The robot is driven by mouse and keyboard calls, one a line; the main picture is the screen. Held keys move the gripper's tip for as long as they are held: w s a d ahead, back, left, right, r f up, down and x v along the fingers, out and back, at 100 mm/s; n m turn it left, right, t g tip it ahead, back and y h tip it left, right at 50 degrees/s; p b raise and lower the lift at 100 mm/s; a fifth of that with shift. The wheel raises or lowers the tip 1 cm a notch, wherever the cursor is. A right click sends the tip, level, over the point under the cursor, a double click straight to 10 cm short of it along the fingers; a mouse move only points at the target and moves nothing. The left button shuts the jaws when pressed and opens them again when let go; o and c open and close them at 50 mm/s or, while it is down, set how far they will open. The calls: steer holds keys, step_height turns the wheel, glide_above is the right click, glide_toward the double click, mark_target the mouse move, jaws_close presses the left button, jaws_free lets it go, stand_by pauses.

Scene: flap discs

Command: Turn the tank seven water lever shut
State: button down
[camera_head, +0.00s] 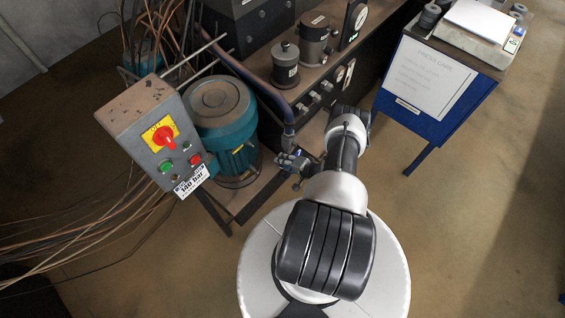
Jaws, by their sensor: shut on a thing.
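My gripper (289,161) is at the lower end of a dark blue pipe (288,128), beside the teal motor (222,118). It is small in this view and its fingers are partly hard to make out. It is shut on a small part at the pipe's end, with a bit of blue showing there. This may be the water lever, but its shape and angle are mostly hidden by the gripper. I see no label reading tank seven.
A grey control box (150,125) with a red switch and a "140 bar" tag stands left of the motor. Loose cables (75,220) lie at left. A blue stand (425,85) with a notice and scale is at right. The floor at lower right is clear.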

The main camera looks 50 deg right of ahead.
steer(key=shift+s+f, duration=0.1)
steer(key=c, duration=1.6)
jaws_free()
steer(key=v, duration=1.2)
